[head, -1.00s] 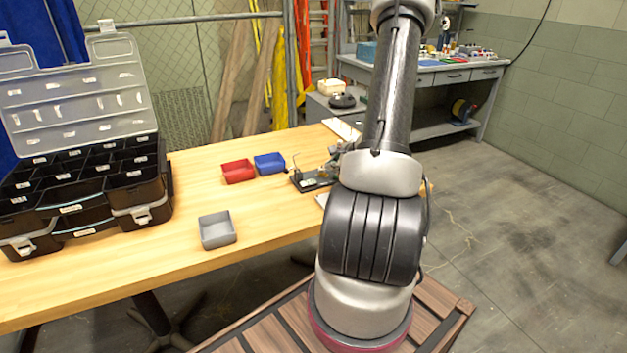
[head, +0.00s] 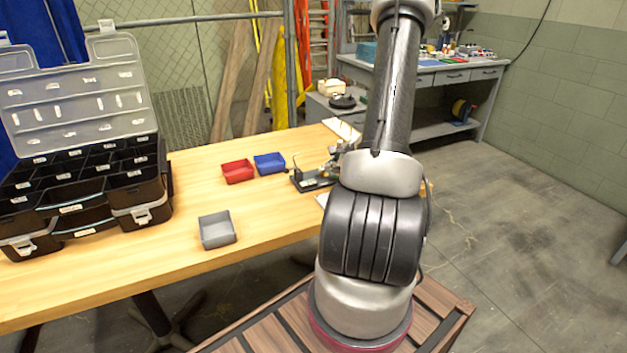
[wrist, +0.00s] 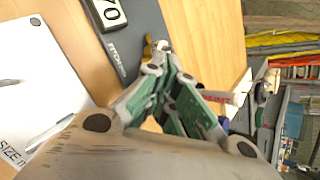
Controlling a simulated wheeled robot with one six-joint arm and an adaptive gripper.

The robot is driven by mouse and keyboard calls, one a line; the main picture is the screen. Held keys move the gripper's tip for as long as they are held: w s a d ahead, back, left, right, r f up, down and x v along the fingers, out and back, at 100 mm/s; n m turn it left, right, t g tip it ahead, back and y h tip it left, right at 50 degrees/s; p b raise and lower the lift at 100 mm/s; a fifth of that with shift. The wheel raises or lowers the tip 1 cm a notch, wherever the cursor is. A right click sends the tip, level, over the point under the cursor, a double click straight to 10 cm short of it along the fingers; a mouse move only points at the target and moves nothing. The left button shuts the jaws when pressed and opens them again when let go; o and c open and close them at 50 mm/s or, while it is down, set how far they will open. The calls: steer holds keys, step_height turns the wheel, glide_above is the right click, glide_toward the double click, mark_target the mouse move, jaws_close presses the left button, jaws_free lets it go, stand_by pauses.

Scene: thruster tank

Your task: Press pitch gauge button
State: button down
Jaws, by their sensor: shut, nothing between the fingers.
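In the wrist view, a dark grey device (wrist: 120,40) with a small display showing large digits and pale lettering along its side lies on the wooden table; it looks like the pitch gauge. My gripper (wrist: 164,50) is shut and empty, its fingertips close to the lower right end of this device. I cannot tell if they touch it. No button can be made out; the fingers may cover it. In the head view my arm hides the gripper, and I cannot make out the gauge.
A white sheet (wrist: 40,75) with print lies left of the gripper. On the table (head: 285,210) stand red (head: 238,172), blue (head: 270,163) and grey (head: 217,230) bins, an open black organizer case (head: 90,190) and a small stand (head: 316,180).

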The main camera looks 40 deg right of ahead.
steer(key=shift+f, duration=0.4)
steer(key=shift+f, duration=0.25)
stand_by(0.3)
steer(key=shift+r, duration=0.1)
steer(key=shift+r, duration=0.6)
steer(key=shift+r, duration=0.15)
steer(key=shift+r, duration=2.85)
